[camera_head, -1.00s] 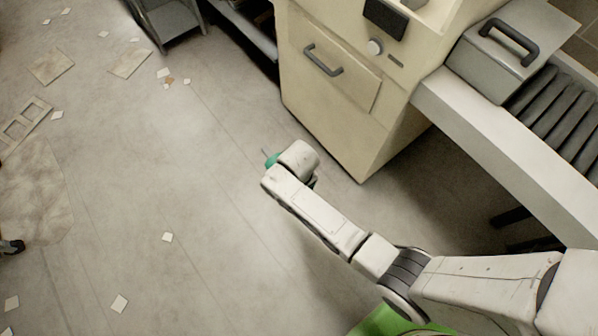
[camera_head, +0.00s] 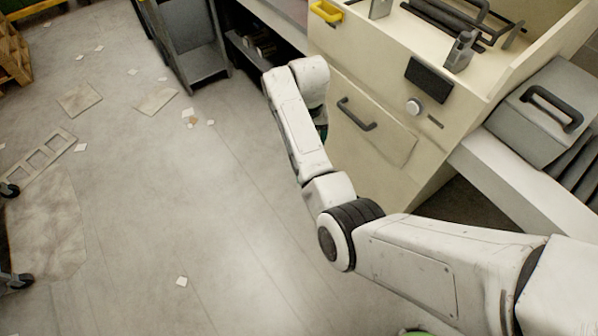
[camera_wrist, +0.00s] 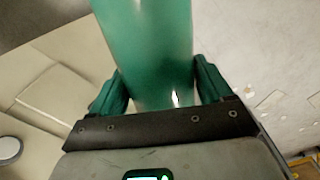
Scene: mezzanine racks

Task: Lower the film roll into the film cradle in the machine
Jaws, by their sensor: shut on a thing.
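The film roll (camera_wrist: 145,45) is a smooth green cylinder in the wrist view. My gripper (camera_wrist: 160,84) is shut on it, with one green finger at each side. In the head view my arm's end covers the roll and gripper; only a sliver of green shows below the wrist. The cream machine (camera_head: 375,90) stands right of my gripper. Dark bars and a grey bracket (camera_head: 459,52) sit in its open top, partly cut off by the frame; I cannot tell which part is the film cradle. My gripper is beside the machine's front, apart from that open top.
The machine's front has a handled panel (camera_head: 357,115), a knob (camera_head: 414,106) and a dark screen (camera_head: 429,80). A yellow handle (camera_head: 326,11) is at its upper left. A grey handled box (camera_head: 545,105) stands at right. Paper scraps lie on the open floor.

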